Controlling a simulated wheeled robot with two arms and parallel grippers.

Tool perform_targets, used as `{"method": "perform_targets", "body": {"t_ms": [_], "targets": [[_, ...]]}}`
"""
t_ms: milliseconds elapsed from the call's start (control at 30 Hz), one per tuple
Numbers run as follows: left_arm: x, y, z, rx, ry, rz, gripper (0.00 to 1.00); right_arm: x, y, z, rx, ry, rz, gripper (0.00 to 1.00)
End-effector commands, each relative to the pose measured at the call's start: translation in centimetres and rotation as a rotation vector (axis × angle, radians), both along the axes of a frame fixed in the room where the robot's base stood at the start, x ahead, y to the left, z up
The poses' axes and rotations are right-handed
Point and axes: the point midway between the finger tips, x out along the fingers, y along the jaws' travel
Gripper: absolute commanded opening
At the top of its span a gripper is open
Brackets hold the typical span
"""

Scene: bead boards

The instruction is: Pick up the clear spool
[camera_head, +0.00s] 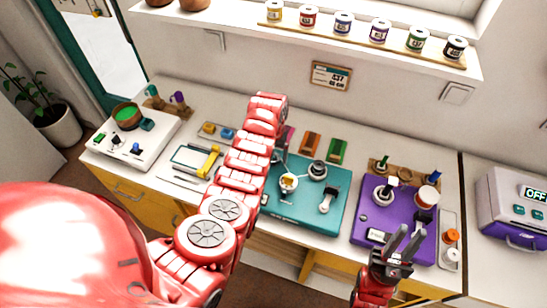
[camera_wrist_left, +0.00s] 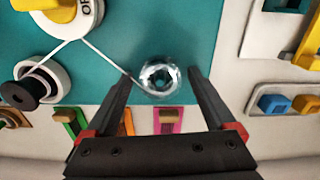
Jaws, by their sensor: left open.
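The clear spool (camera_wrist_left: 152,80) is a glassy ring near the edge of the teal board (camera_wrist_left: 205,25) in the left wrist view. My left gripper (camera_wrist_left: 161,78) is open, with one finger on each side of the spool and gaps showing; I cannot tell the height between them. A white thread ends beside the spool. In the head view my red left arm covers much of the teal board (camera_head: 300,212), and I cannot make out the spool there. My right gripper (camera_head: 404,236) is over the front of the purple board, fingers apart and empty.
The purple board (camera_head: 362,225) carries several posts and spools. On the teal board stand a white reel (camera_head: 288,184) and a dark-topped spool (camera_head: 317,170). A white board with a green bowl (camera_head: 127,116) is at the left. Several labelled spools line the shelf (camera_head: 400,58).

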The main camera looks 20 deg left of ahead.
Motion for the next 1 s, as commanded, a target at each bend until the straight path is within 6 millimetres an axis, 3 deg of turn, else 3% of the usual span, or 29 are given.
{"method": "perform_targets", "body": {"t_ms": [167, 500, 600, 633, 667, 1000], "targets": [[0.03, -0.01, 0.00, 0.000, -0.001, 0.000, 0.89, 0.00, 0.00, -0.03, 0.000, 0.000, 0.000, 0.25], [0.04, -0.01, 0.03, 0.000, -0.001, 0.000, 0.28, 0.00, 0.00, -0.02, 0.000, 0.000, 0.000, 0.25], [0.05, -0.01, 0.04, 0.000, -0.002, 0.000, 0.11, 0.00, 0.00, -0.03, 0.000, 0.000, 0.000, 0.25], [0.04, -0.01, 0.03, 0.000, -0.001, 0.000, 0.11, 0.00, 0.00, -0.02, 0.000, 0.000, 0.000, 0.25], [0.04, -0.01, 0.03, 0.000, -0.001, 0.000, 0.03, 0.00, 0.00, -0.02, 0.000, 0.000, 0.000, 0.25], [0.22, 0.01, 0.52, 0.000, -0.006, 0.000, 0.02, 0.01, 0.01, -0.31, 0.000, 0.000, 0.000, 0.25]]}}
